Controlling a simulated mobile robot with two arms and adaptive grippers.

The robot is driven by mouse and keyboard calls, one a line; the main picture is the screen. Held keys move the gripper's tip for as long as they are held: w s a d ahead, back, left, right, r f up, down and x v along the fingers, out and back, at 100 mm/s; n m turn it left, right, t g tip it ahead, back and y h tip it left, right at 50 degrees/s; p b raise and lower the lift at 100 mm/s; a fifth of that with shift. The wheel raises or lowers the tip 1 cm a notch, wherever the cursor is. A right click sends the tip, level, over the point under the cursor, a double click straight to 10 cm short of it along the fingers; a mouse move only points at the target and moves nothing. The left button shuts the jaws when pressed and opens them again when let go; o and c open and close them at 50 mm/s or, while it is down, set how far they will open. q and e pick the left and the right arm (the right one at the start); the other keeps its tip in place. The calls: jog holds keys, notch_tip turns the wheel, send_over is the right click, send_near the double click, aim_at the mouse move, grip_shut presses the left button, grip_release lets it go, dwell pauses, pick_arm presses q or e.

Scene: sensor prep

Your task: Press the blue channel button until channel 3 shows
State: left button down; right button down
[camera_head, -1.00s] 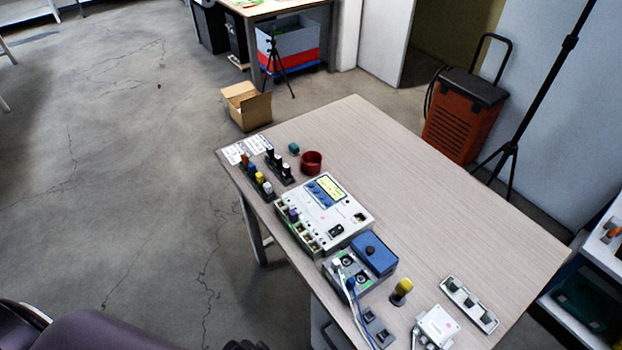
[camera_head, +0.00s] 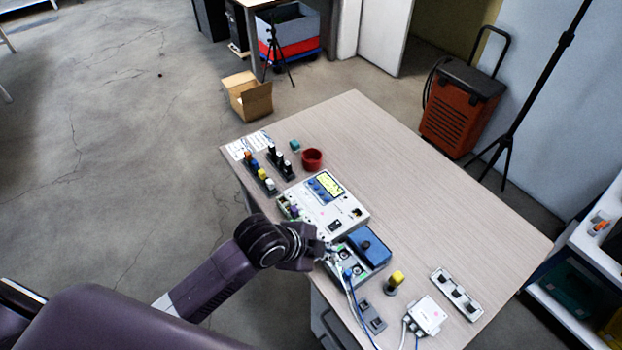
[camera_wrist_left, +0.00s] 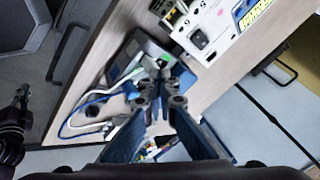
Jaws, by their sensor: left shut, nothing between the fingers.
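The white device (camera_head: 345,212) lies on the table, with a yellow-green display (camera_head: 331,183) and several blue buttons (camera_head: 318,190) beside it. The display text is too small to read, and I cannot tell which button is the channel one. My left gripper (camera_head: 328,250) is at the near left edge of the table, by the device's front corner and the grey unit with the blue box, away from the blue buttons. In the left wrist view my left gripper (camera_wrist_left: 163,72) is shut and empty, with the white device (camera_wrist_left: 208,32) at the upper right. My right gripper is not in view.
The blue box (camera_head: 366,249) with a black knob sits right of the gripper, with white and blue cables below. A yellow-topped knob (camera_head: 395,281), a white box (camera_head: 426,315) and a red cup (camera_head: 312,158) stand around. The table's right half (camera_head: 450,200) is mostly clear.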

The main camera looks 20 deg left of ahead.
aim_at(309, 182)
pick_arm(q)
jog(key=w+m, duration=0.3)
jog(key=w, duration=0.1)
jog(key=w+a+m, duration=0.1)
jog(key=w+m, duration=0.2)
jog(key=w, duration=0.1)
jog(key=w+a+r+m, duration=0.1)
jog(key=w+m, duration=0.2)
jog(key=w, duration=0.1)
jog(key=shift+t+h, duration=0.3)
jog(key=shift+t, duration=0.1)
jog(key=w+a+r+m+t, duration=0.1)
jog(key=w+a+r+m, duration=0.4)
jog(key=w+a, duration=0.5)
jog(key=shift+w+m+t+y, duration=0.4)
jog(key=shift+w+m, duration=0.3)
jog(key=shift+w, duration=0.2)
jog(key=shift+a, duration=0.1)
notch_tip(309, 182, down, 8)
jog(key=b, duration=0.6)
jog(key=shift+f, duration=0.15)
jog(key=shift+f+b, duration=0.25)
jog(key=shift+b, duration=0.15)
